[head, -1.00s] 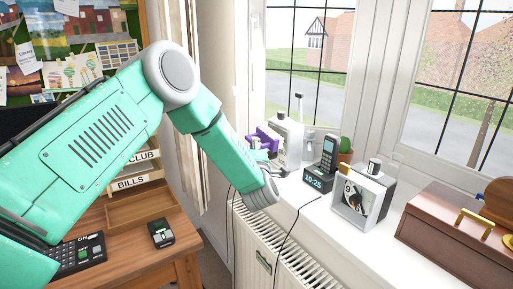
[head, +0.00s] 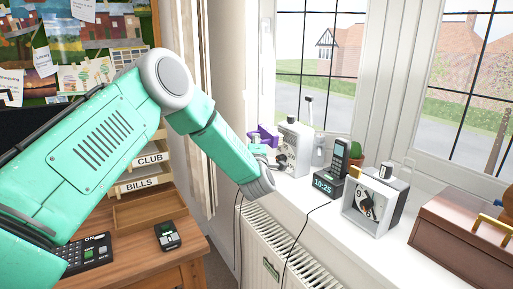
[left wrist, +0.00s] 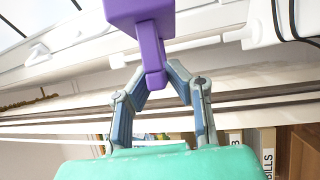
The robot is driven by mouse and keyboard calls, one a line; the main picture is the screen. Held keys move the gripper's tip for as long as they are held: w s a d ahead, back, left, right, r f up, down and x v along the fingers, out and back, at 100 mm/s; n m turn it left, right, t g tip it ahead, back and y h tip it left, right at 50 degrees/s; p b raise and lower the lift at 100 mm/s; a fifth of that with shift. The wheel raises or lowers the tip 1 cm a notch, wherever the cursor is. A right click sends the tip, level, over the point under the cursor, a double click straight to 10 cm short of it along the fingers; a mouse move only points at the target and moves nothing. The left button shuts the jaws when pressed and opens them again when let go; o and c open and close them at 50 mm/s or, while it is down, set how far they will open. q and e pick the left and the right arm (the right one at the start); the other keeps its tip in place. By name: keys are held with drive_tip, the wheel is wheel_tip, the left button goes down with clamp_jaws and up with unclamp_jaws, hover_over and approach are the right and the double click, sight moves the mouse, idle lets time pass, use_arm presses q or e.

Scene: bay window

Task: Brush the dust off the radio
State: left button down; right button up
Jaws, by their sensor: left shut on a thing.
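A pale grey box with a raised aerial-like rod, likely the radio (head: 294,140), stands upright at the left end of the windowsill. My left gripper (head: 262,154) is just left of it, its fingers small and partly hidden by my arm. It is shut on a purple tool, likely the brush (head: 264,132). In the left wrist view the brush (left wrist: 152,48) has its narrow handle between the fingertips of my gripper (left wrist: 162,76). Whether the brush touches the radio I cannot tell. No dust is discernible. My right gripper is out of view.
Right along the sill (head: 320,213) stand a phone dock (head: 328,187), a cactus (head: 357,150), a grey box with a numbered face (head: 374,207) and a brown case (head: 462,232). A radiator (head: 275,245) and hanging cables are below. A desk (head: 190,262) is at lower left.

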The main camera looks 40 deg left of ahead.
use_arm(q)
drive_tip(key=shift+d+r, duration=0.35)
drive_tip(key=shift+d, duration=0.5)
drive_tip(key=shift+d+r, duration=0.1)
drive_tip(key=shift+d, duration=0.1)
drive_tip(key=shift+s, duration=0.3)
drive_tip(key=s+a+b, duration=0.3)
drive_tip(key=s, duration=0.2)
drive_tip(key=shift+s, duration=0.15)
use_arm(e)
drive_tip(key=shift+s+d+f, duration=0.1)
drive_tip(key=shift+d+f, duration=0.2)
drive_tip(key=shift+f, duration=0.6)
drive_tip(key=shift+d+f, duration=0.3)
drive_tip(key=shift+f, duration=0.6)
